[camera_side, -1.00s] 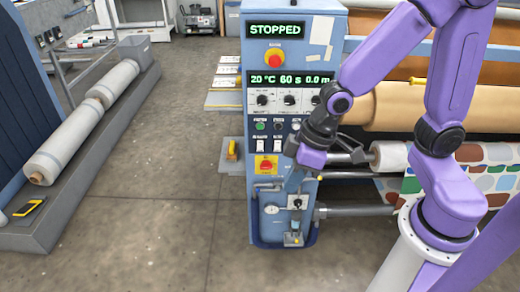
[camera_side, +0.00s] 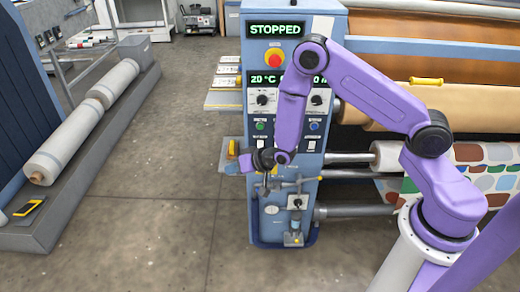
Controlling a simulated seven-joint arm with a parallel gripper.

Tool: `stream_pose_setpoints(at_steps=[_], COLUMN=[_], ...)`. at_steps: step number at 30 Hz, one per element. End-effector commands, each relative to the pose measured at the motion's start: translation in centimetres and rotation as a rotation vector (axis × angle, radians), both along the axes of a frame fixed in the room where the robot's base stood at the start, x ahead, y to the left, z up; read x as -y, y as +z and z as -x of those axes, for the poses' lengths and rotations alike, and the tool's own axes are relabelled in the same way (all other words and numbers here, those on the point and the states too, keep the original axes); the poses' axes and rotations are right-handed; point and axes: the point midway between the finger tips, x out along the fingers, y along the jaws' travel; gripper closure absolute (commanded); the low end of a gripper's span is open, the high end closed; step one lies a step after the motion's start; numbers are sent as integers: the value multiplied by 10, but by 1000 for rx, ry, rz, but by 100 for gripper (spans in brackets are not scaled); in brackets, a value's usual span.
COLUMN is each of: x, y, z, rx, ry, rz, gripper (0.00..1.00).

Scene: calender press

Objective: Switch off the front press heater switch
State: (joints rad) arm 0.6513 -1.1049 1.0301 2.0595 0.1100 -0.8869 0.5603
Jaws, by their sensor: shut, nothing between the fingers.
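The blue press cabinet (camera_side: 255,205) stands upright in the middle, its display reading STOPPED. Its control panel has a row of knobs, with small buttons and switches below them. The top of one pale switch (camera_side: 260,142) shows at the left of the lower row, just above my gripper. Another switch (camera_side: 312,145) shows to the right of my arm. I cannot read which is the front press heater switch or its position. My gripper (camera_side: 247,161) is shut and empty, low across the panel's left side. It hides the red and yellow rotary switch; contact is unclear.
A red stop button (camera_side: 274,59) sits above the panel. Pipes and a gauge (camera_side: 271,209) are on the lower cabinet. Rollers with patterned fabric (camera_side: 480,160) extend right. A yellow item (camera_side: 232,149) lies on a side ledge.

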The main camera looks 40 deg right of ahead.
Motion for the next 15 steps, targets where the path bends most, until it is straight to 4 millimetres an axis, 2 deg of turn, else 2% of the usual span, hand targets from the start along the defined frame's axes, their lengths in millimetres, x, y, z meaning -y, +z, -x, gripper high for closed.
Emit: stream_pose_setpoints(at_steps=[1, 7, 15], x=[10, 52, 105], y=[-12, -43, -76], z=[-5, -19, -14], rx=[18, 126, 272], ry=[-38, -179, -332], rz=[-18, -100, -189], gripper=[100, 100, 100])
